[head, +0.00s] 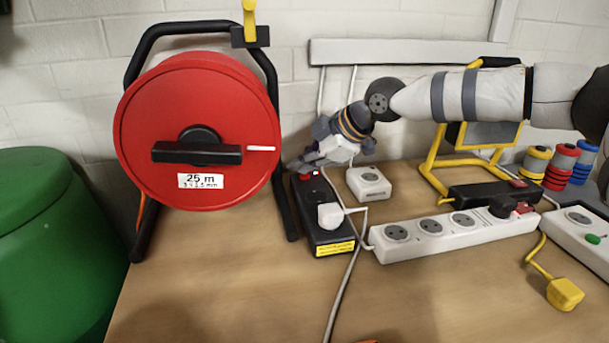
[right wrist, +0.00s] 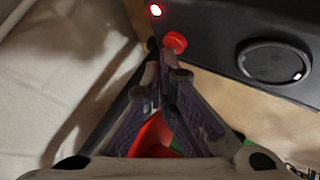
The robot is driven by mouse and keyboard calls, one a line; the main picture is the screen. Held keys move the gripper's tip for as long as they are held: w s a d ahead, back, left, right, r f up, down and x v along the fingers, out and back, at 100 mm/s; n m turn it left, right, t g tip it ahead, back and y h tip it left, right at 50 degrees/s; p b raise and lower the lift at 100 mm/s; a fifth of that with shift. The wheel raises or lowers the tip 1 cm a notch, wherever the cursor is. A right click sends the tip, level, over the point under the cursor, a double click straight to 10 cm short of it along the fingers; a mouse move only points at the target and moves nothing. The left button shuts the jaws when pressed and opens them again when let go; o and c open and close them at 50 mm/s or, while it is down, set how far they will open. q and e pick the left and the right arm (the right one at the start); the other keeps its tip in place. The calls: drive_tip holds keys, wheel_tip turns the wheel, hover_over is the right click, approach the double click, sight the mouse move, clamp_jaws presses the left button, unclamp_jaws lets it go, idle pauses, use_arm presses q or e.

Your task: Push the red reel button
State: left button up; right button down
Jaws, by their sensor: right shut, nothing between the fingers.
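The red cable reel (head: 230,120) stands on its black frame at the left of the bench. A black socket box (head: 318,205) lies to the right of the reel's frame. My right gripper (head: 295,165) is shut and empty at the far end of the box. In the right wrist view its fingertips (right wrist: 167,70) are just short of the button in the picture; I cannot tell if they touch. My left gripper is out of view.
A white plug (head: 330,215) sits in the black box. A white power strip (head: 450,232), a small white socket (head: 369,183) and a yellow work-light stand (head: 432,165) are to the right. A green bin (head: 45,240) stands at the left. The front bench is mostly clear.

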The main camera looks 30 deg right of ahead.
sight(303, 177)
drive_tip(key=shift+f, duration=0.45)
idle(0.4)
drive_tip(key=shift+r+p, duration=0.3)
drive_tip(key=shift+r, duration=0.65)
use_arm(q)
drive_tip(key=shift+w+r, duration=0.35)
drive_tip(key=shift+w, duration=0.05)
